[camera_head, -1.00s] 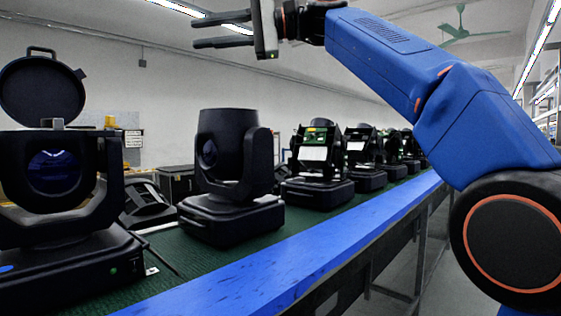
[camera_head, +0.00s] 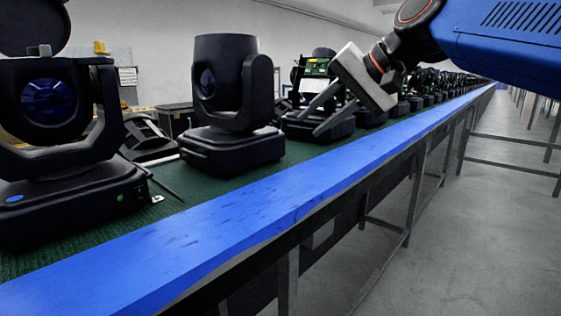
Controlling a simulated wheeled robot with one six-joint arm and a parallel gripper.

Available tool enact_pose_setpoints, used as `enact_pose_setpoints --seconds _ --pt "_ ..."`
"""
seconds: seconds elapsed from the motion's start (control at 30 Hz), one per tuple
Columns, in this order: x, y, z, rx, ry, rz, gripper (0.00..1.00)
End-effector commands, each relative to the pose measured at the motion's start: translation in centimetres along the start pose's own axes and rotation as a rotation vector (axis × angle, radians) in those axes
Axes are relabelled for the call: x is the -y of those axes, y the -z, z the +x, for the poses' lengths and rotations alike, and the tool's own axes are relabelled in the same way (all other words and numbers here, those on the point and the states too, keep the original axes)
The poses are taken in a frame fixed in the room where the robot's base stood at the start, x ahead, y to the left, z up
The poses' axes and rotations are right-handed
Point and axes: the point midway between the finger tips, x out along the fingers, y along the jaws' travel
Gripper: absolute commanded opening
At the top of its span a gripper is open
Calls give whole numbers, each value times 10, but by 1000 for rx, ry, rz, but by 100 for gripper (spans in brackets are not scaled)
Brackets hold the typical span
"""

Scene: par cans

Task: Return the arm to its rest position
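My gripper (camera_head: 322,112) hangs at the upper middle of the head view, in front of a par can (camera_head: 312,124) farther along the bench. Its two grey fingers point down and to the left and stand apart, with nothing between them. The blue arm link (camera_head: 515,36) reaches in from the upper right. The fingers partly cover the par can behind; I cannot tell how far apart in depth they are.
A black par can (camera_head: 229,105) stands upright left of the gripper. Another with a blue lens (camera_head: 72,150) stands at the far left. The green bench top (camera_head: 185,190) has a blue edge rail (camera_head: 210,235). Grey floor (camera_head: 455,255) is open at the right.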

Motion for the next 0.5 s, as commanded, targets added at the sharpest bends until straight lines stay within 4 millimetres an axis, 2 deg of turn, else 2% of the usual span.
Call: enact_pose_setpoints --seconds 0.03,0.1,0.27,0.5 --pt "-30 -12 0 -14 -46 -14 26" --pt "-70 -27 3 -26 -112 -43 26" --pt "-161 -67 7 -41 -260 -115 26" --pt "-291 -137 12 -22 -469 -229 26"
